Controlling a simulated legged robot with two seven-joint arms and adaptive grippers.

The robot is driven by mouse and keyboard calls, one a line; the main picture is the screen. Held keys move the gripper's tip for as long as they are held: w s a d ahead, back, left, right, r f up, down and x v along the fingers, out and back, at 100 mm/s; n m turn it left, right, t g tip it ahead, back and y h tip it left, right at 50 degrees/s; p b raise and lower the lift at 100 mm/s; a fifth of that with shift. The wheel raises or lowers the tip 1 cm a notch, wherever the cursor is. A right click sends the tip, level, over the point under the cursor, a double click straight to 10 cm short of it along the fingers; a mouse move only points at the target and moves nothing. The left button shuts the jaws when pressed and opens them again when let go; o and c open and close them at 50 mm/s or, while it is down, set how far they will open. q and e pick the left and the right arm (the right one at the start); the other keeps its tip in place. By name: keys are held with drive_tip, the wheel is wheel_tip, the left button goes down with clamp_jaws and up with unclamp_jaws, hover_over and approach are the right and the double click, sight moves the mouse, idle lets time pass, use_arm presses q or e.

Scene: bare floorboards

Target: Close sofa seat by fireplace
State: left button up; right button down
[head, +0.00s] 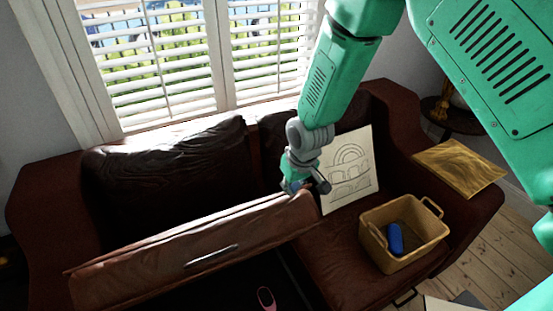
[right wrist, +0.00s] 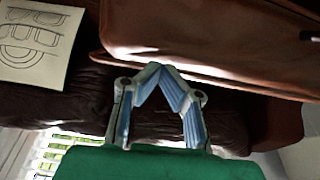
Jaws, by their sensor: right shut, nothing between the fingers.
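The brown leather sofa (head: 405,107) stands below the window. Its left seat (head: 180,257) is tilted up, with a dark slot on its face and a dark open storage space (head: 225,292) below it. The seat also fills the top of the right wrist view (right wrist: 200,40). My right gripper (head: 318,190) is at the upper right end of the raised seat, near the backrest. In the right wrist view its fingertips (right wrist: 157,68) meet, with nothing between them, close to the seat's edge. I cannot tell whether they touch it. My left gripper is not in view.
A tan basket (head: 420,252) holding a blue object (head: 395,239) sits on the right seat. A drawing (head: 350,172) leans on the backrest. A yellowish envelope (head: 459,167) lies on the right armrest. A pink object (head: 266,298) lies in the storage space.

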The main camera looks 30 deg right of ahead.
drive_tip(key=w+r, duration=0.7)
drive_tip(key=r, duration=0.3)
drive_tip(key=shift+t, duration=0.4)
drive_tip(key=f+p, duration=0.3)
drive_tip(key=f, duration=0.8)
drive_tip(key=shift+d, duration=0.2)
drive_tip(key=shift+s+f, duration=0.1)
drive_tip(key=shift+s, duration=0.05)
drive_tip(key=shift+f, duration=0.1)
